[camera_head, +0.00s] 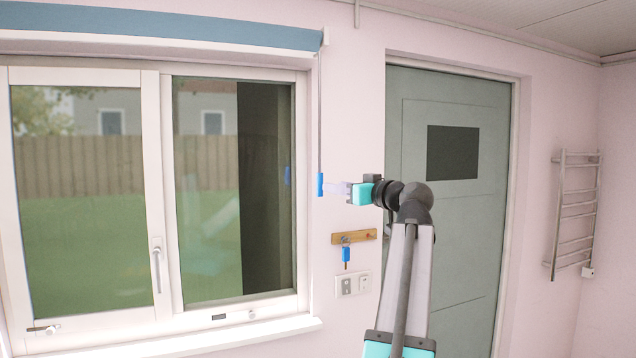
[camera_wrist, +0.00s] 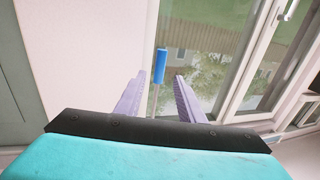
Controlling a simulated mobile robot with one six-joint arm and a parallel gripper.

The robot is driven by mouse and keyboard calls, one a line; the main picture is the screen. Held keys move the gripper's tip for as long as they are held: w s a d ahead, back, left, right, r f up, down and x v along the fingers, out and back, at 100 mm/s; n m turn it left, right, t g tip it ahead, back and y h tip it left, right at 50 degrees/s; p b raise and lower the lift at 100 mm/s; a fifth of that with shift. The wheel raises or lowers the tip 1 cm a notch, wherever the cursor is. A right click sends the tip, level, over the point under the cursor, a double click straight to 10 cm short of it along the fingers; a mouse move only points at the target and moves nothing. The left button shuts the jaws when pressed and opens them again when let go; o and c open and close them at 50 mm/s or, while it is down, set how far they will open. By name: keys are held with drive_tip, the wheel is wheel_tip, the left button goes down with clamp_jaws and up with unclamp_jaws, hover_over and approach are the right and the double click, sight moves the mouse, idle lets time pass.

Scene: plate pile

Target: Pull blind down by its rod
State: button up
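The blue blind (camera_head: 160,25) is rolled up at the top of the window. Its thin rod (camera_head: 319,110) hangs at the window's right side and ends in a blue handle (camera_head: 320,184). My gripper (camera_head: 330,188) is at the handle's height, just to its right. In the wrist view my gripper (camera_wrist: 160,78) is open, with its two pale purple fingers apart. The blue handle (camera_wrist: 160,64) shows in line with the gap, around the fingertips, and the thin rod runs down between the fingers. I cannot tell whether either finger touches it.
The window (camera_head: 90,190) has white frames and a latch. A wooden key rack (camera_head: 354,237) with a blue-tagged key and a switch plate (camera_head: 353,284) are on the wall below my gripper. A grey-green door (camera_head: 460,240) and a towel rail (camera_head: 577,210) are at right.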

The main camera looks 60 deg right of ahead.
sight(319, 184)
drive_tip(key=shift+p+x, duration=1.55)
drive_tip(key=shift+x, duration=3.1)
